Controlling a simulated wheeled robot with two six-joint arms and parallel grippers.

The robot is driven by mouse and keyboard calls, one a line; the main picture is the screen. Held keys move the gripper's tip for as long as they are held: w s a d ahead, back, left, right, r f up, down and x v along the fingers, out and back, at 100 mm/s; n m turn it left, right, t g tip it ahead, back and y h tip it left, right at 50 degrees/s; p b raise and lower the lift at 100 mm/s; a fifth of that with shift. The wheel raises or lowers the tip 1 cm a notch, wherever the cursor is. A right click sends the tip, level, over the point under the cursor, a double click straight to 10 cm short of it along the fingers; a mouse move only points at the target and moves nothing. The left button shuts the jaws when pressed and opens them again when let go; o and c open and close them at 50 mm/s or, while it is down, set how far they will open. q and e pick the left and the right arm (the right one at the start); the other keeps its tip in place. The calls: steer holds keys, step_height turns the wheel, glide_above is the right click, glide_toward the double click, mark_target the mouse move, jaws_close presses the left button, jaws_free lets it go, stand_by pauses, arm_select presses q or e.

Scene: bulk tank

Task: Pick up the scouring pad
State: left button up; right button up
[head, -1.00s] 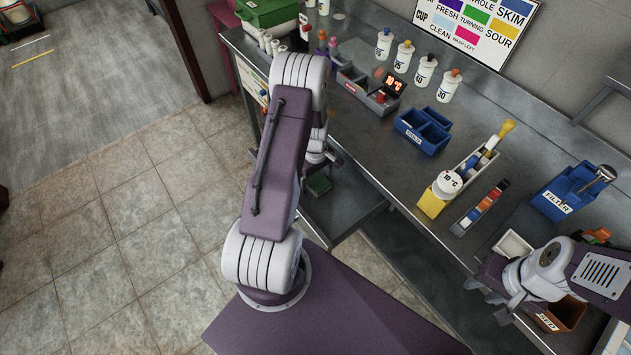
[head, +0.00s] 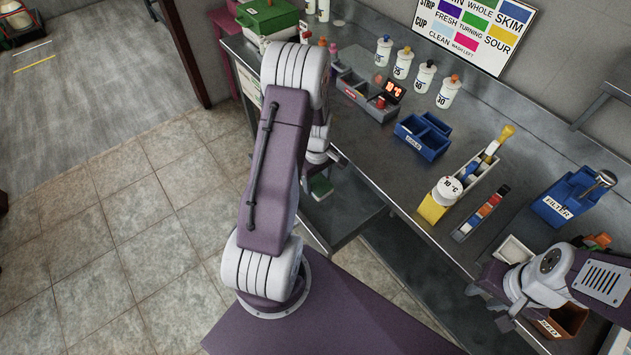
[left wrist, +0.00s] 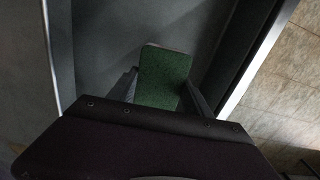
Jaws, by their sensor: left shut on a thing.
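The scouring pad (left wrist: 163,77) is a green, rough rectangular pad. In the left wrist view it sits between the two dark fingers of my left gripper (left wrist: 162,95), which is shut on it. My left arm hides much of that gripper. My right gripper (head: 490,305) is at the lower right, its fingertips apart and nothing visible between them.
The steel bench (head: 375,155) carries a blue divided box (head: 422,133), a grey caddy with a yellow end (head: 435,208), a blue filter box (head: 570,195) and several white bottles. A brown bin (head: 563,325) is near my right gripper. The lower shelf (head: 345,215) has bare room.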

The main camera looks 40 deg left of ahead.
arm_select(q)
steer(key=s+d+r, duration=0.5)
steer(key=s+d, duration=0.1)
steer(key=d, duration=0.1)
steer(key=shift+s+r, duration=0.15)
steer(key=shift+r, duration=0.15)
